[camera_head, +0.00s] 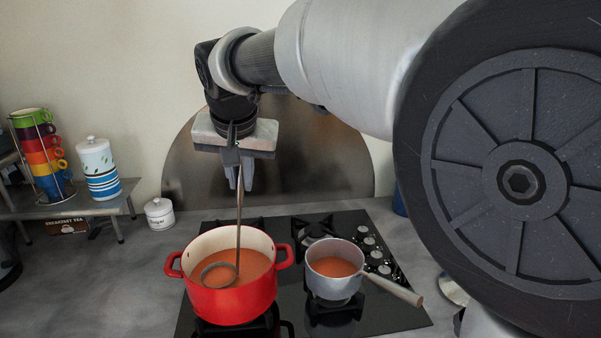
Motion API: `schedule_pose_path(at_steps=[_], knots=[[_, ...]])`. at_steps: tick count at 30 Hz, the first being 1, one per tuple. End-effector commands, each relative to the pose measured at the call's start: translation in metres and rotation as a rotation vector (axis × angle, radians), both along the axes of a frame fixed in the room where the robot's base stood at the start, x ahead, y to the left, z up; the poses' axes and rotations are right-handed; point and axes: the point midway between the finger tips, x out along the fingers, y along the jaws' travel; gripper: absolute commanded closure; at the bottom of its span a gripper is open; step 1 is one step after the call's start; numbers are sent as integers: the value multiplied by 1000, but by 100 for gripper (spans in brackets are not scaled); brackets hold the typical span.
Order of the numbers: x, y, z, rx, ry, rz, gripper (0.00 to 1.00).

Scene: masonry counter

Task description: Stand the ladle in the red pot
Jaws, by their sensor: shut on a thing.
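The red pot (232,303) stands on the left side of the black stove and holds an orange-red soup. The ladle (239,218) is upright, its handle rising from the pot to my gripper. Its round bowl is inside the pot's rim, at or just above the soup; I cannot tell whether it touches the bottom. My gripper (240,180) is above the pot, pointing down, and shut on the upper end of the ladle's handle.
A grey saucepan (335,283) with soup stands right of the red pot, its handle pointing right. A sugar jar (159,214) is at the left. A small shelf (60,208) bears stacked cups (42,155) and a striped canister (99,170).

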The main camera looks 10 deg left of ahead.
Motion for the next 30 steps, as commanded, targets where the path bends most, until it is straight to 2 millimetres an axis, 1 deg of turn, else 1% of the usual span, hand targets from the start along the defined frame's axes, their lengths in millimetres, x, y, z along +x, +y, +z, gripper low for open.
schedule_pose_path(at_steps=[3,12,13,16,17,26,30], knots=[[0,0,-5,1,-1,0,100],[0,0,-5,1,-2,0,100],[0,0,-5,1,-2,0,85],[0,0,-5,1,-2,0,68],[0,0,-5,1,-1,0,65],[0,0,-5,0,0,0,65],[-5,-1,6,3,-2,1,65]])
